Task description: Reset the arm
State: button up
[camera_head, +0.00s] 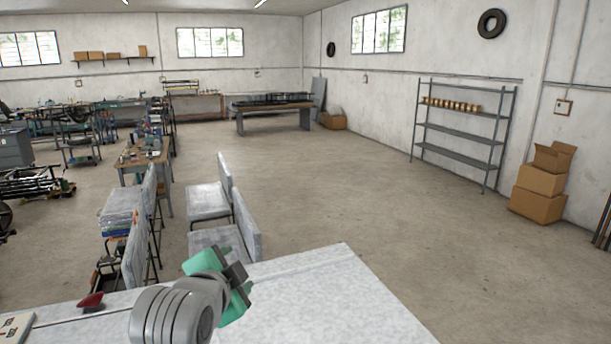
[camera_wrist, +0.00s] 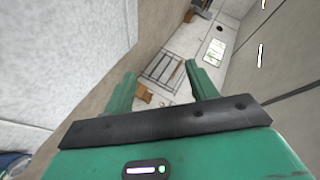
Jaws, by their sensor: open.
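My gripper (camera_head: 238,280), green and dark grey on a round grey wrist, is above the left part of the pale speckled table (camera_head: 345,305) in the head view. Its two green fingers show in the wrist view (camera_wrist: 163,82), spread apart with nothing between them. The wrist camera looks out across the room, tilted, towards the shelf rack (camera_wrist: 163,70) and the wall. No held object shows.
A small dark red object (camera_head: 91,301) and a white item with red marks (camera_head: 15,328) lie at the table's left. Pale chairs (camera_head: 207,202) stand just beyond the table. The grey shelf rack (camera_head: 458,140) and cardboard boxes (camera_head: 540,190) line the right wall. The table's right part is clear.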

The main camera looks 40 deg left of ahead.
jog(key=w+d+r+t+h, duration=0.1)
jog(key=w+d+r+t, duration=0.1)
jog(key=d+r, duration=0.35)
jog(key=w+d+r+t, duration=0.2)
jog(key=d, duration=0.7)
jog(key=s+d+r+n+t+h, duration=0.1)
jog(key=s+d+r+t+h, duration=0.1)
jog(key=d, duration=0.7)
jog(key=s+d+r+n+t+h+p, duration=0.1)
jog(key=s+d+r+n+t+h, duration=0.1)
jog(key=s+d+r+t, duration=0.2)
jog(key=s+d+r+n+t+h+p, duration=0.1)
jog(key=s+d+r, duration=0.5)
jog(key=d, duration=0.9)
notch_tip(320, 180, up, 4)
jog(key=t+h, duration=0.1)
jog(key=t, duration=0.1)
jog(key=shift+s+d+f+n+t, duration=0.2)
jog(key=shift+s+f+n+t, duration=0.1)
jog(key=shift+t, duration=0.1)
